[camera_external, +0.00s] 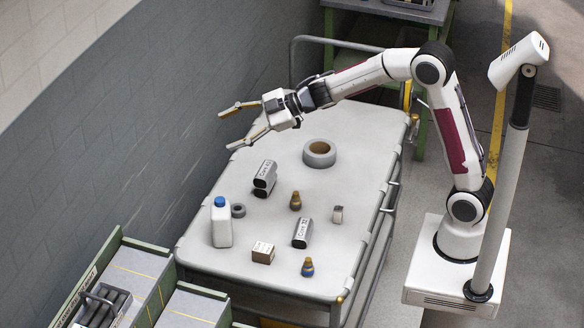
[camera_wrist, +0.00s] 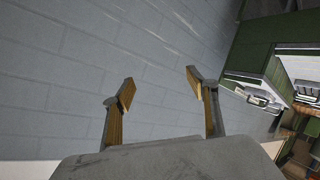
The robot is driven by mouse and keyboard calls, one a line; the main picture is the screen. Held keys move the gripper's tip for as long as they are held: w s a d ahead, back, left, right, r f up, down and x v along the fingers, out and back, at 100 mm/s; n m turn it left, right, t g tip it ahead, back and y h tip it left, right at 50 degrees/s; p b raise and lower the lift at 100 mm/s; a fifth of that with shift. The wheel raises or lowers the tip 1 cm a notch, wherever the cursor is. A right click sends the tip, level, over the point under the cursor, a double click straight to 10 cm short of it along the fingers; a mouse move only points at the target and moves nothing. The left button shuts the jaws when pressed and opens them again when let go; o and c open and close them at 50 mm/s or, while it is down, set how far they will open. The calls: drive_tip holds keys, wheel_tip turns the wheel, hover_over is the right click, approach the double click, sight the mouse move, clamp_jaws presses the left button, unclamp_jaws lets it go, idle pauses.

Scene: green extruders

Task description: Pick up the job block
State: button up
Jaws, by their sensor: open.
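A small block (camera_external: 263,252) with a pale top and brown sides sits near the front of the white cart top. It bears dark print too small to read, so I cannot be sure it is the job block. My gripper (camera_external: 229,130) is open and empty, high over the cart's far left edge and well away from the block. In the wrist view my gripper (camera_wrist: 160,80) shows two spread fingers with nothing between them, facing the grey wall. The block is not in the wrist view.
The cart (camera_external: 200,190) also holds a tape roll (camera_external: 311,158), dark cylinders marked Core (camera_external: 264,180) (camera_external: 302,233), a blue-capped white bottle (camera_external: 221,226), a grey ring (camera_external: 238,210), two small bottles (camera_external: 295,201) (camera_external: 308,267) and a small metallic piece (camera_external: 338,214). A wall (camera_external: 130,140) runs along the left.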

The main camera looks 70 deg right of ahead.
drive_tip(key=a+f+n+g+y, duration=0.2)
drive_tip(key=a+f+n+y, duration=0.15)
drive_tip(key=f, duration=0.35)
drive_tip(key=n+g+y, duration=0.4)
drive_tip(key=g+y, duration=0.1)
drive_tip(key=g, duration=0.6)
hover_over(262, 253)
drive_tip(key=d, duration=0.4)
drive_tip(key=f, duration=1.7)
drive_tip(key=shift+w+d, duration=0.15)
drive_tip(key=shift+w, duration=0.05)
drive_tip(key=shift+m+t, duration=0.25)
drive_tip(key=shift+t, duration=0.05)
drive_tip(key=shift+f, duration=1.7)
